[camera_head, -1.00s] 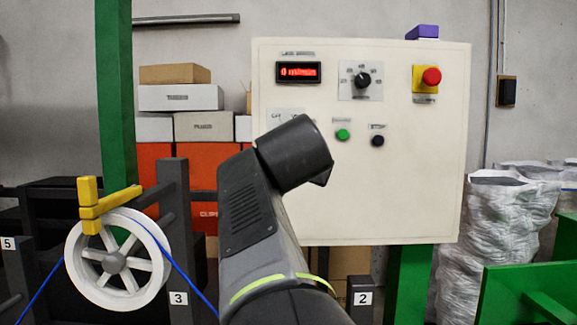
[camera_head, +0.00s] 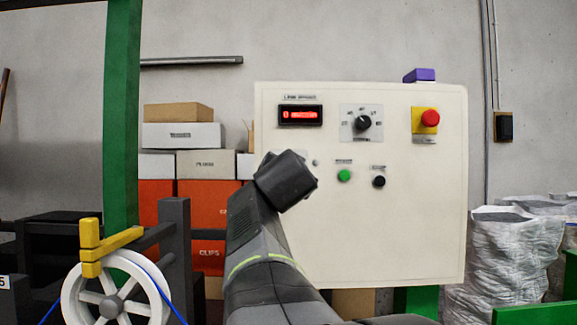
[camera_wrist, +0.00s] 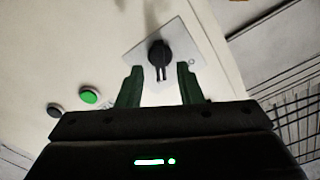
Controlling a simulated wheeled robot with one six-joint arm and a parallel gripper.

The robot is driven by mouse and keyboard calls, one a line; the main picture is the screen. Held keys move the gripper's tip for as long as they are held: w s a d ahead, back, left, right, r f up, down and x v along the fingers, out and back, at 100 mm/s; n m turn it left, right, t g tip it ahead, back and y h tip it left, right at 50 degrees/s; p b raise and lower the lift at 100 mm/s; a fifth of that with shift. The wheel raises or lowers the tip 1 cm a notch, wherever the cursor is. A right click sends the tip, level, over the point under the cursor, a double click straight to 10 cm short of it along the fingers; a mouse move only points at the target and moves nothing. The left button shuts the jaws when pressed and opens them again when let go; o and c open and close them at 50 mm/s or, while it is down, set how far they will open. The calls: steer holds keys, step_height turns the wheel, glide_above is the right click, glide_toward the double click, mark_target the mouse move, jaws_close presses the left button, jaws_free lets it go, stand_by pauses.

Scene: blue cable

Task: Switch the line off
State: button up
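A white control panel (camera_head: 400,245) stands ahead in the head view. In the wrist view a black rotary switch (camera_wrist: 159,52) sits on a pale square plate (camera_wrist: 134,56). My gripper (camera_wrist: 159,69) is open, with its two green fingers on either side of the switch; contact cannot be told. In the head view my arm hides this switch and the gripper. The panel carries a red-lit display (camera_head: 300,115), a black dial (camera_head: 362,122), a green button (camera_head: 344,176), a black button (camera_head: 379,181) and a red mushroom button (camera_head: 430,118) on a yellow box.
A white spool (camera_head: 70,300) with blue cable stands at lower left beside a green post (camera_head: 122,120). Boxes (camera_head: 180,135) are stacked behind my arm. Filled sacks (camera_head: 510,250) stand at right. A purple block (camera_head: 419,75) rests on the panel's top.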

steer(key=shift+w+p, duration=0.3)
steer(key=shift+w, duration=1.15)
jaws_close()
steer(key=n, duration=1.2)
steer(key=shift+d, duration=0.1)
jaws_free()
